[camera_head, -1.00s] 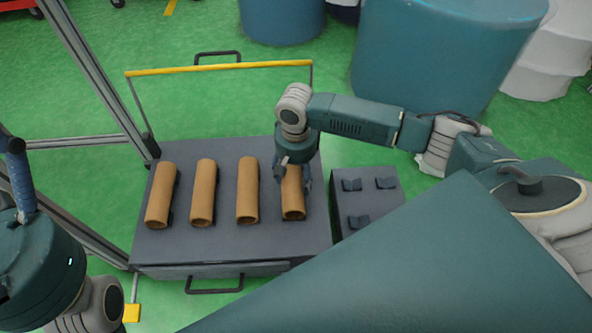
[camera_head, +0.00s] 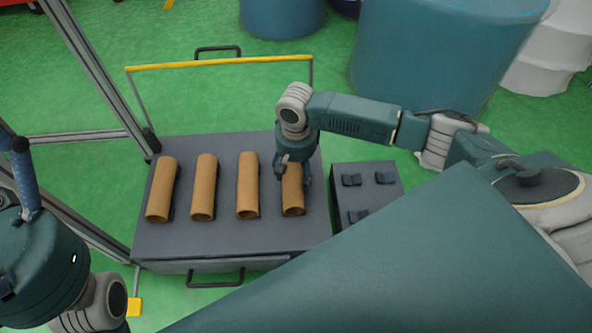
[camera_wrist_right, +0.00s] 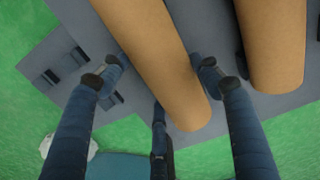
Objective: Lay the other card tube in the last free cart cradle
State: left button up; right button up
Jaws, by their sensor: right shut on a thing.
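Several brown card tubes lie side by side on the grey cart (camera_head: 220,236). The rightmost card tube (camera_head: 293,198) is under my right gripper (camera_head: 294,178), which is shut on it. In the right wrist view, the fingers stand on either side of this tube (camera_wrist_right: 160,55), and part of another tube (camera_wrist_right: 272,45) shows beside it. The held tube lies flat at the cart's right side; the cradle under it is hidden. The other tubes (camera_head: 247,185) (camera_head: 204,187) (camera_head: 162,190) lie to its left. My left gripper (camera_head: 21,180) shows only partly at the left edge.
A low grey stand (camera_head: 378,198) with small, empty dark cradles stands right of the cart. A yellow-barred handle (camera_head: 220,63) rises behind the cart. A metal frame post (camera_head: 95,75) is at left; large blue drums (camera_head: 440,60) stand behind.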

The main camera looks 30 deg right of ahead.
aim_at(296, 172)
jog(key=shift+f, duration=0.1)
jog(key=o, duration=1.2)
jog(key=shift+f, duration=0.1)
jog(key=shift+o, duration=0.2)
notch_tip(296, 172, up, 11)
jog(key=shift+r, duration=0.5)
jog(key=shift+s, duration=0.1)
